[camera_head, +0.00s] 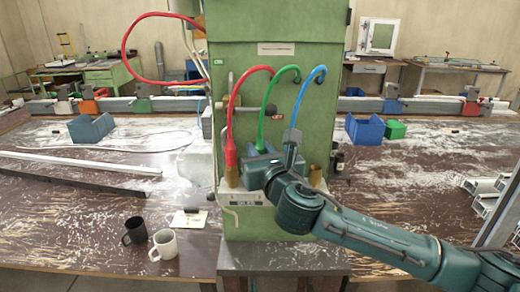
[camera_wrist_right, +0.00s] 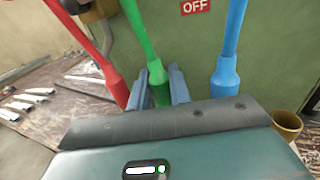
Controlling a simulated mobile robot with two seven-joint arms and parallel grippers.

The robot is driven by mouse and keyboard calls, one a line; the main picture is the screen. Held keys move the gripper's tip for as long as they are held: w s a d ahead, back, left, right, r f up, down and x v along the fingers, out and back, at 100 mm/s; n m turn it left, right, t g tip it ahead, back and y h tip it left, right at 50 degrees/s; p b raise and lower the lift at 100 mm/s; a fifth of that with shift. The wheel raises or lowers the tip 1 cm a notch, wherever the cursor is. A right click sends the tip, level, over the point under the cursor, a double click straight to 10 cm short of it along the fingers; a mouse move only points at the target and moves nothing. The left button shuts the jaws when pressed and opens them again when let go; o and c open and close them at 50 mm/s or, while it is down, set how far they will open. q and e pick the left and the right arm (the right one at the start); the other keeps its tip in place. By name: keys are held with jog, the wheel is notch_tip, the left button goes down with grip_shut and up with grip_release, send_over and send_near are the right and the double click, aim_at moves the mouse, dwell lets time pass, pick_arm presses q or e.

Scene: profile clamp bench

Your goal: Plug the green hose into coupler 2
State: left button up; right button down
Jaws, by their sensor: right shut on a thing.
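The green hose (camera_head: 270,100) arches down the front of the green cabinet to my right gripper (camera_head: 260,152). In the right wrist view its thick green end (camera_wrist_right: 158,82) sits between the two grey fingers of my right gripper (camera_wrist_right: 160,90), which is shut on it. The lower tip of the hose end is hidden behind the gripper body. A brass coupler (camera_head: 315,176) shows right of the gripper, and also in the right wrist view (camera_wrist_right: 287,123). I cannot read coupler numbers, and any coupler beneath the green end is hidden. My left gripper is not in view.
The red hose (camera_head: 230,150) hangs close left of the gripper, the blue hose (camera_head: 308,90) close right. The green cabinet (camera_head: 265,220) stands behind. A black mug (camera_head: 134,232) and a white mug (camera_head: 164,245) stand on the bench at left.

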jog(key=shift+f, duration=0.2)
jog(key=c, duration=1.4)
grip_release()
jog(key=shift+c, duration=0.2)
jog(key=shift+o, duration=1.2)
jog(key=shift+r, duration=0.1)
jog(key=shift+w+d, duration=0.1)
jog(key=shift+r, duration=0.1)
jog(key=shift+s+d, duration=0.2)
jog(key=shift+s, duration=0.25)
jog(key=v, duration=0.8)
jog(key=shift+p, duration=0.45)
